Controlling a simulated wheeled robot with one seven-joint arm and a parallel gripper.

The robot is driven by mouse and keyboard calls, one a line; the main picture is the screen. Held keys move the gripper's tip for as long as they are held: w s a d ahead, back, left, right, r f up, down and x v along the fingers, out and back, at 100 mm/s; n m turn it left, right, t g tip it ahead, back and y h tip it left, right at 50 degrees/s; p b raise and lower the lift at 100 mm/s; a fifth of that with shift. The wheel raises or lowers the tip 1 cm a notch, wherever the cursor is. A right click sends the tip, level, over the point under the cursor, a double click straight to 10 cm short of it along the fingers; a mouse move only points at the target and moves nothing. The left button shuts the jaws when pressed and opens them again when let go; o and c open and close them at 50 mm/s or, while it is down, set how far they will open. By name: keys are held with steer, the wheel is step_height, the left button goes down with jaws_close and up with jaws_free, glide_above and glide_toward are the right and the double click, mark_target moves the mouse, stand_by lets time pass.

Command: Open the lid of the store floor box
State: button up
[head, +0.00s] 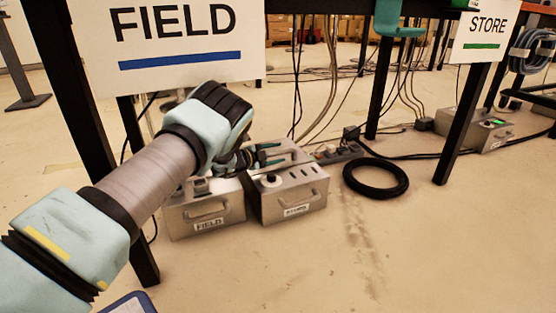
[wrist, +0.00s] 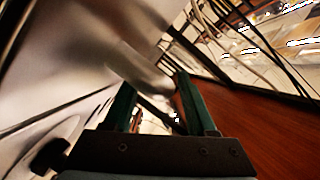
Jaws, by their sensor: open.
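My gripper (head: 268,155) is over the back left part of this box's top. In the wrist view my gripper (wrist: 152,90) shows two green fingers, open and apart. A grey metal bar (wrist: 143,68) runs toward the gap between the fingertips, beside a large grey metal surface (wrist: 60,60). I cannot tell whether the fingers touch the bar.
A similar box (head: 235,207) labelled "FIELD" stands directly left, partly under my arm. A power strip (head: 338,154) and black cable coil (head: 376,178) lie to the right. Table legs stand around. Another grey box (head: 465,127) is at far right.

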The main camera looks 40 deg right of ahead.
steer(key=shift+d, duration=0.45)
steer(key=shift+s, duration=0.1)
jaws_close()
stand_by(1.1)
